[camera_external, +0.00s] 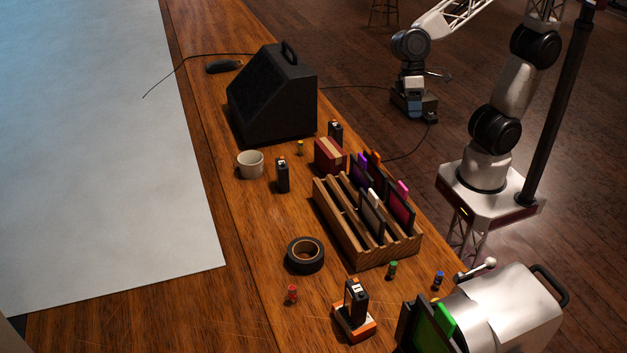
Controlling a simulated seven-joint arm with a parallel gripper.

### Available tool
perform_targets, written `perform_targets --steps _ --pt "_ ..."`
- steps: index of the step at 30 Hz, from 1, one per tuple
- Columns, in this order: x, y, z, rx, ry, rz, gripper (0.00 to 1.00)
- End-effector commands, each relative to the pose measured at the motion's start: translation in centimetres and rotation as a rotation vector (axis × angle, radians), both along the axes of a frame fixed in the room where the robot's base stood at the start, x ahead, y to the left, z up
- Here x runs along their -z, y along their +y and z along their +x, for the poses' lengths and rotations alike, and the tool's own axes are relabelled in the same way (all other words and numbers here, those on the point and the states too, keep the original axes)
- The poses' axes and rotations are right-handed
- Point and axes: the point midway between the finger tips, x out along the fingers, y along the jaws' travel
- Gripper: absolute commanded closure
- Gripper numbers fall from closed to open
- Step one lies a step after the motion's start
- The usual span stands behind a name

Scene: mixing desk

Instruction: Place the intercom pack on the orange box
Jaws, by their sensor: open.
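Three small, upright black packs with light and orange marks near the top look alike; I cannot tell which is the intercom pack. One black pack (282,177) stands right of the white cup, another (335,132) stands beyond the red box. The third black pack (357,303) stands on a low orange-and-white box (345,325) at the front of the desk. My gripper (416,114) hangs at the upper right, off the desk's right side and apart from all the packs. It is open and small in view; its fingertips are hard to make out.
A slotted wooden rack (378,251) with coloured cards stands mid-desk, near a red box (327,157) and black tape roll (305,255). A black wedge-shaped case (270,95) stands behind, a silver machine (510,310) at front right.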

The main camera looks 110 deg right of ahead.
Motion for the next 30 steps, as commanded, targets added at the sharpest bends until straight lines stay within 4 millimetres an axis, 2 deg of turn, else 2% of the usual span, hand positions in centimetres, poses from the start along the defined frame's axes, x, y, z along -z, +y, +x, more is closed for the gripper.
perform_targets --steps 1,9,18,24,30 --pt "-0.2 -0.8 -1.3 -0.022 -0.024 -0.028 0.38" --pt "-0.4 -5.1 -7.7 -0.169 -0.136 -0.2 0.38" --pt "0.1 -9.0 -13.8 -0.316 -0.228 -0.382 0.38" --pt "0.5 -10.3 -15.7 -0.368 -0.252 -0.447 0.38" --pt "0.6 -10.5 -16.0 -0.378 -0.255 -0.459 0.38"
